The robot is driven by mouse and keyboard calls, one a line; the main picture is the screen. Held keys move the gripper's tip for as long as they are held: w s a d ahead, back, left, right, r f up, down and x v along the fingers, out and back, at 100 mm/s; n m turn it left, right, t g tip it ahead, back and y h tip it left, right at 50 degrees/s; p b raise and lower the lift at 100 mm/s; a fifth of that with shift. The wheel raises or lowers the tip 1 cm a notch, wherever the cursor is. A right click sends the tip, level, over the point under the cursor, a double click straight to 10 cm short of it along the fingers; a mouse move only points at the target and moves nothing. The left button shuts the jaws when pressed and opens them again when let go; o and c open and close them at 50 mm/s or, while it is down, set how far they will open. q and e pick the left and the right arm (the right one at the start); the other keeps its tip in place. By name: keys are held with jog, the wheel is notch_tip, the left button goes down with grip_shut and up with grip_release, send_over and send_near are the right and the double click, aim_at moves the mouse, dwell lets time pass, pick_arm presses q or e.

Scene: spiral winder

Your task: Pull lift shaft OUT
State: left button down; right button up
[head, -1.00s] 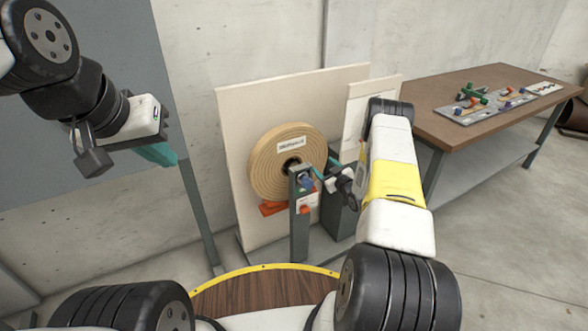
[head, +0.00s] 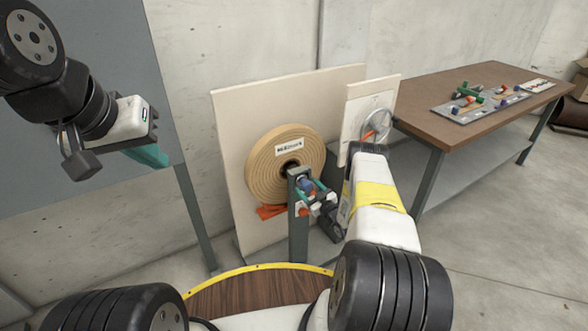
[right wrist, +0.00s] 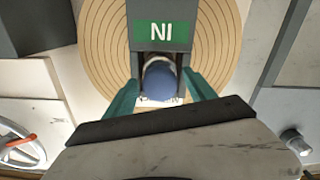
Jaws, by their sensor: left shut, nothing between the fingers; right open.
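A dark grey post (head: 298,225) stands in front of a tan spiral coil (head: 268,165) mounted on a pale board. A blue round knob (head: 304,183) sits at the top of the post; it also shows in the right wrist view (right wrist: 160,82), below a green label reading "IN" upside down. My right gripper (head: 316,190) is open. In the right wrist view its teal fingers (right wrist: 161,92) lie on either side of the knob, with visible gaps; contact is not seen. My left gripper (head: 155,156) is shut and empty, raised at the left, far from the post.
A wheel with a red handle (head: 378,124) is on a pale panel right of the coil. A brown table (head: 455,125) with trays of small coloured parts stands at the right. An orange-red piece (head: 270,211) is under the coil. A yellow-rimmed wooden surface (head: 240,292) is in front.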

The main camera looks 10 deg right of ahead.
aim_at(303, 182)
jog(key=shift+x, duration=1.85)
grip_shut()
